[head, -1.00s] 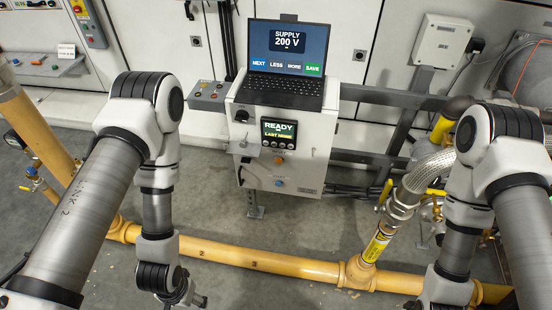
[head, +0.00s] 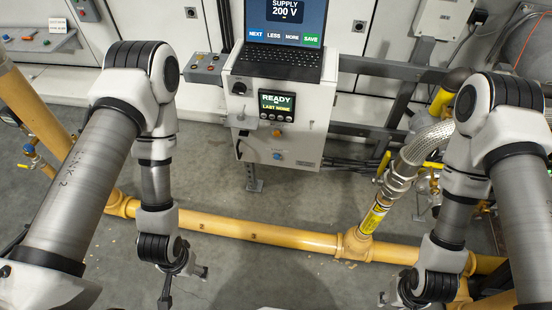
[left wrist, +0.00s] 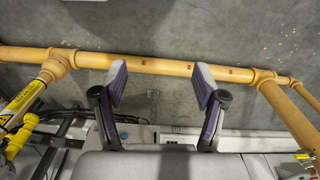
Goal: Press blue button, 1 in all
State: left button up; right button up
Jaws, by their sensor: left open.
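The blue button (head: 277,156) is small and round, low on the front of the white control cabinet (head: 307,143). An orange button (head: 277,133) sits above it, under a lit READY display (head: 277,102). My left gripper (head: 186,286) is low at the left front, well apart from the cabinet and below the button's height in the picture. In the left wrist view it (left wrist: 160,84) is open and empty above the floor and pipe. My right gripper (head: 385,299) is partly visible at the bottom edge; its jaw state is unclear.
A yellow pipe (head: 255,232) runs across the floor before the cabinet and also crosses the left wrist view (left wrist: 150,64). A laptop (head: 284,38) stands on the cabinet. A braided hose (head: 415,154) rises at the right. Bare floor (head: 225,185) lies left of the cabinet.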

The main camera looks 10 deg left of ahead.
pick_arm(q)
grip_shut()
dwell(1.1)
